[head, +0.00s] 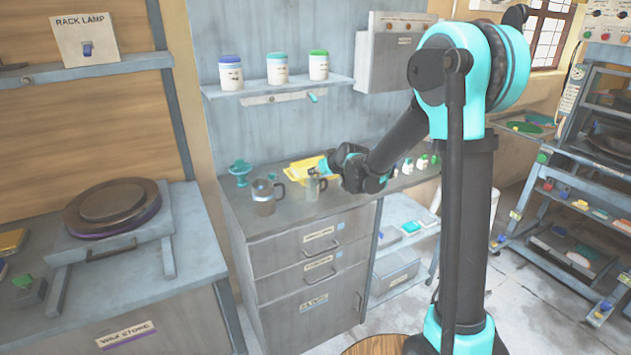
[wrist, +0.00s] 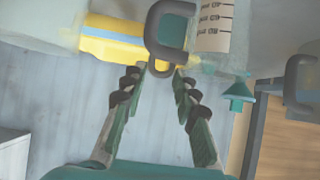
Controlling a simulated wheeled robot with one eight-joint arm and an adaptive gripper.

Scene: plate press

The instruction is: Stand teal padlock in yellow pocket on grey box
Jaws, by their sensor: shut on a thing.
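My gripper (wrist: 160,72) reaches up the wrist view, its fingertips shut on a small dark looped piece (wrist: 160,67). I cannot tell whether this is part of the teal padlock. In the wrist view the dark handle (wrist: 153,32) of a mug with printed marks (wrist: 214,25) overlaps the space just beyond the fingertips. A yellow piece (head: 298,169) lies behind the gripper; yellow also shows in the wrist view (wrist: 110,43).
A second mug (head: 263,199) and a teal goblet-shaped piece (head: 240,171) stand left on the counter (head: 285,221). Several lidded jars stand on the shelf (head: 265,91) above. A grey box (head: 392,62) is on the wall. A round plate press (head: 112,205) is at left.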

